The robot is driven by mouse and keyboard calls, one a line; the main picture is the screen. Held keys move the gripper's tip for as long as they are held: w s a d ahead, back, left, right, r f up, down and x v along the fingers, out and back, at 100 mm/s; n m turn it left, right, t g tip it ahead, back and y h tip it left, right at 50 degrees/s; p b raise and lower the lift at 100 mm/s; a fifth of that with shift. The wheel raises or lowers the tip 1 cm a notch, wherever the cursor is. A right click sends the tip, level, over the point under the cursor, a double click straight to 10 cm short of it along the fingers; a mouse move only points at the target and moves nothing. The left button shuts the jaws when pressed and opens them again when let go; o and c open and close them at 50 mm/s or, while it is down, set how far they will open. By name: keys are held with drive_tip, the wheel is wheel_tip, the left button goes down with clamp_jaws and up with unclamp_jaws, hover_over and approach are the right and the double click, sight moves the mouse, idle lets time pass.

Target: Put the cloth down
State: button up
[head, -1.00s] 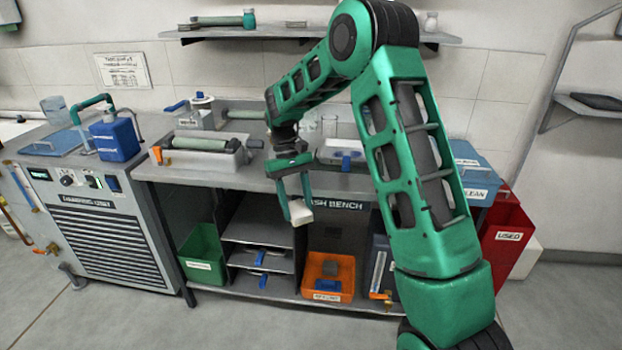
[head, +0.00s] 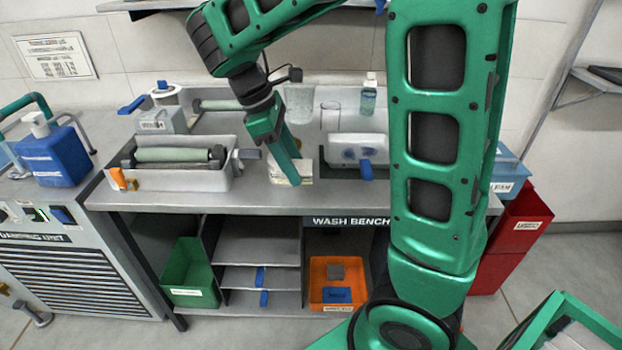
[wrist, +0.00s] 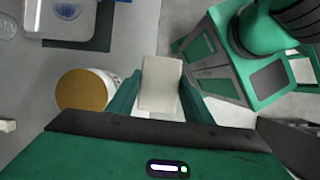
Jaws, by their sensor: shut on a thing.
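My gripper (head: 288,172) is over the front part of the wash bench (head: 235,199), between the roller trough and the white tray. In the wrist view, its two green fingers (wrist: 159,92) are shut on a pale cream folded cloth (wrist: 160,82). In the head view, the finger covers part of the pale shapes at its tip, so the cloth and what stands behind it are hard to part. I cannot tell whether the cloth touches the bench.
A round jar with a tan lid (wrist: 85,91) stands close beside the fingers. The roller trough (head: 185,180) is left of my gripper; the white tray (head: 357,148) is right. An orange bin (head: 333,299) and a green bin (head: 190,270) sit below.

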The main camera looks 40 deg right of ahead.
drive_tip(key=shift+w+d, duration=0.1)
drive_tip(key=shift+d, duration=0.1)
drive_tip(key=d+f, duration=0.2)
drive_tip(key=d, duration=0.1)
drive_tip(key=w+d+f, duration=0.1)
drive_tip(key=d+f, duration=0.1)
drive_tip(key=d, duration=0.2)
drive_tip(key=d+f, duration=0.3)
drive_tip(key=d, duration=0.1)
drive_tip(key=shift+w+d, duration=0.2)
drive_tip(key=shift+w, duration=0.1)
drive_tip(key=shift+f, duration=1.9)
drive_tip(key=o, duration=1.2)
drive_tip(key=shift+f, duration=0.1)
